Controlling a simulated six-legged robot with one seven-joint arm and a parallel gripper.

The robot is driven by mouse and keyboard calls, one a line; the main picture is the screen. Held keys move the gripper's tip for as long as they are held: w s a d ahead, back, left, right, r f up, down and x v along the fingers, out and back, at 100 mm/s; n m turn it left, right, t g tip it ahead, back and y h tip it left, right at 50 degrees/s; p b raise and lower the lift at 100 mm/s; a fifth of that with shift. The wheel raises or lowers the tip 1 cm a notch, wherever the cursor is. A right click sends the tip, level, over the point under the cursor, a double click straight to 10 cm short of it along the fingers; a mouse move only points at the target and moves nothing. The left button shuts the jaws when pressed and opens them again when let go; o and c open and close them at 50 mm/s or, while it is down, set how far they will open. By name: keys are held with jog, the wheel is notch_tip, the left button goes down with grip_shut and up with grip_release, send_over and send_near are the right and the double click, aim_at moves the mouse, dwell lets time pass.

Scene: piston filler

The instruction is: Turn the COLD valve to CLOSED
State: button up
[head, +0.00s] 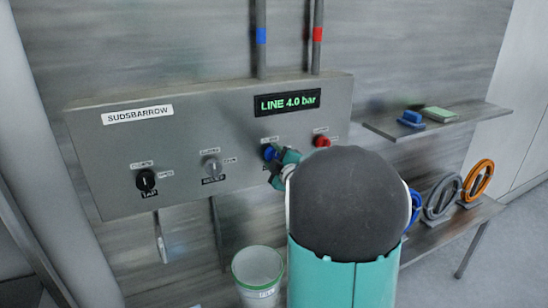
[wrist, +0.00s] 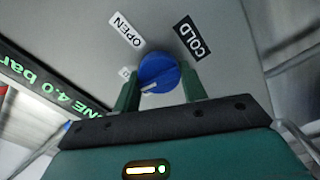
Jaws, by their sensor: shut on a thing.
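The COLD valve is a blue round knob (wrist: 158,72) with a white pointer mark near its lower left edge in the wrist view. My gripper (wrist: 160,92) is shut on it, one green finger on each side. The COLD label (wrist: 190,37) and the OPEN label (wrist: 124,29) show above the knob. Another small label (wrist: 125,72) is mostly hidden by the left finger. In the head view the blue knob (head: 269,153) sits on the grey panel (head: 100,170), with my gripper (head: 280,157) against it; my arm hides the panel's lower right.
The red knob (head: 322,141) is close right of the blue one. The RELIEF knob (head: 211,167) and black TAP knob (head: 146,180) are left. The display (head: 287,102) reads "LINE 4.0 bar". A white bucket (head: 258,268) stands below; a shelf (head: 455,120) juts out right.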

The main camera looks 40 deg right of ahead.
jog(key=shift+f+n, duration=0.1)
jog(key=shift+n, duration=1)
jog(key=o, duration=1)
jog(key=v, duration=1.4)
jog(key=shift+w, duration=0.1)
